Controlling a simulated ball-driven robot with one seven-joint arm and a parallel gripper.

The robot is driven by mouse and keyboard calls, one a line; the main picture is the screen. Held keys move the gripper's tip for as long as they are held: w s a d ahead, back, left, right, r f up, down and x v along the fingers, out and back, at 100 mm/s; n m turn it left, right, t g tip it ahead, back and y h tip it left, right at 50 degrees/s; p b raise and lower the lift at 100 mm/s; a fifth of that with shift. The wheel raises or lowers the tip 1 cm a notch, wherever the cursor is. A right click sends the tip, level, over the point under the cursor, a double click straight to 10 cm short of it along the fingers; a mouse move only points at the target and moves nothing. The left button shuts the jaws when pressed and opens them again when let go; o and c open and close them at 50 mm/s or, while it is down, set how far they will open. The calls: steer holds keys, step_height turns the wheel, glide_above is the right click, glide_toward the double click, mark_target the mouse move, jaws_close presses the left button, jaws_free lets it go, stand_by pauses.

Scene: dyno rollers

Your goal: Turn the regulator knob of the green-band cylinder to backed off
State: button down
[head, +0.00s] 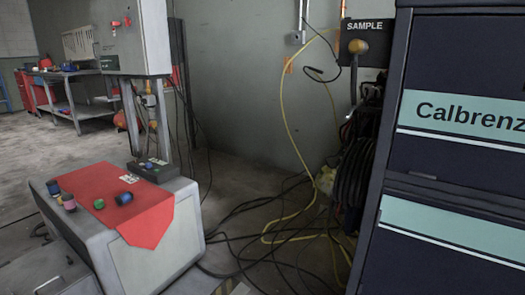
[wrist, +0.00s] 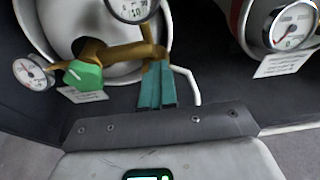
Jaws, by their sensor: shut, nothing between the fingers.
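In the wrist view, a green faceted knob (wrist: 83,75) sits on a brass regulator body (wrist: 122,54) in front of a pale rounded cylinder (wrist: 60,20). No green band shows on the visible part of this cylinder. A small gauge (wrist: 33,71) is left of the knob, and another gauge (wrist: 132,8) is cut off at the top edge. My gripper (wrist: 158,68) has its two teal fingers together with nothing between them. In the picture its tips lie right of the knob, overlapping the brass pipe's right end; contact cannot be told. The head view shows neither the regulator nor my gripper.
A second gauge unit (wrist: 292,25) with a white tag stands at the wrist view's right. In the head view, a grey cart with a red cloth (head: 118,205) bears small coloured pieces. Cables (head: 265,232) cover the middle floor; a dark cabinet (head: 450,150) stands right.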

steer(key=shift+w+a+r, duration=0.1)
steer(key=shift+w+r, duration=0.1)
steer(key=shift+w, duration=0.35)
steer(key=shift+w+a+f+b, duration=0.1)
steer(key=shift+w+a+b, duration=0.3)
steer(key=shift+a, duration=0.35)
steer(key=s+a+p, duration=0.1)
steer(key=s+a, duration=0.1)
steer(key=s, duration=0.3)
steer(key=shift+s+a+r+p, duration=0.2)
steer(key=shift+a+r+p, duration=0.15)
steer(key=shift+p, duration=0.05)
stand_by(0.4)
steer(key=shift+f, duration=0.1)
